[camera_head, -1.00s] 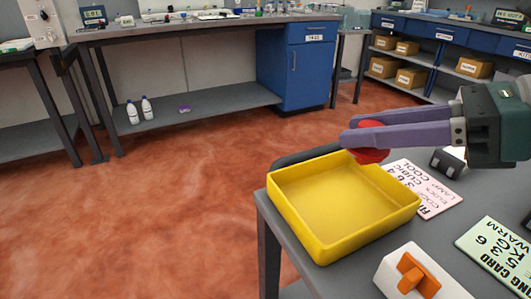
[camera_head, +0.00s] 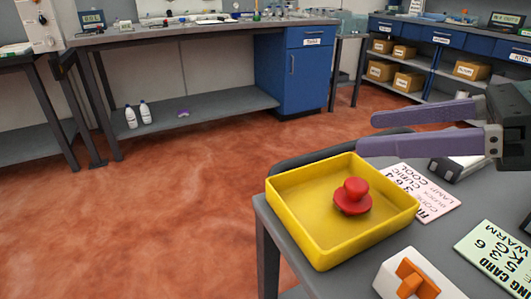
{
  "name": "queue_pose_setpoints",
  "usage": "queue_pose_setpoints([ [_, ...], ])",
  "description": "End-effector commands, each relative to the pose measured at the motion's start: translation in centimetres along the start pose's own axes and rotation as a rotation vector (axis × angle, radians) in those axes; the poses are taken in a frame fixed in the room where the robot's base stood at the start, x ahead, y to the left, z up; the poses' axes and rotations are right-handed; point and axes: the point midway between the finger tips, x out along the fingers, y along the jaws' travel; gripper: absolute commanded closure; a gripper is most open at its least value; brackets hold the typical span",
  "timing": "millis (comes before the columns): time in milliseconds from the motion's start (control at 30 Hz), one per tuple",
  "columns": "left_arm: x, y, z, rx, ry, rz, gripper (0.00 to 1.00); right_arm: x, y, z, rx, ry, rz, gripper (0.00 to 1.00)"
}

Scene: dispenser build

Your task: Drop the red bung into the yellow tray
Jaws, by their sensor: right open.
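The red bung (camera_head: 352,197) rests upright inside the yellow tray (camera_head: 300,237), on its floor a little right of the middle. The tray stands on the near corner of a grey table. My right gripper (camera_head: 366,132) is open and empty, above and behind the tray's right side. Its two purple fingers point left, apart from each other and clear of the bung. My left gripper is out of view.
A white block with an orange knob (camera_head: 415,280) sits in front of the tray. Printed cards, one pink (camera_head: 426,190) and one pale green (camera_head: 495,258), lie to the right. A blue cabinet (camera_head: 293,72) and workbench stand far behind across open red floor.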

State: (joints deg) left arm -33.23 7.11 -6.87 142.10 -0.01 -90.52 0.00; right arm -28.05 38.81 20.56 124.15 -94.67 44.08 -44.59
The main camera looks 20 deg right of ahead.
Motion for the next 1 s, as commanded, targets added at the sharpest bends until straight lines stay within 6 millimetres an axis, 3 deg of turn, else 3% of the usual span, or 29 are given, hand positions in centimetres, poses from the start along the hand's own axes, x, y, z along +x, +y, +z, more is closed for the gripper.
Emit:
queue_pose_setpoints([
  [200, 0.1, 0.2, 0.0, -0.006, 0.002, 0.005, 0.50, -4.0, 0.0, -0.1, 0.002, 0.003, -0.001, 0.31],
  [400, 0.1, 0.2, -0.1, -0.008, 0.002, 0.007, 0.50, -6.7, 0.0, 0.0, 0.002, 0.001, 0.000, 0.31],
  [600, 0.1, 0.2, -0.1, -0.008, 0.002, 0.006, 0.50, -7.6, 0.0, 0.0, -0.002, 0.001, 0.000, 0.31],
  [1000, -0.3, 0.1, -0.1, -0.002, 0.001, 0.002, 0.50, -7.6, 0.0, 0.8, 0.019, -0.024, -0.006, 0.31],
])
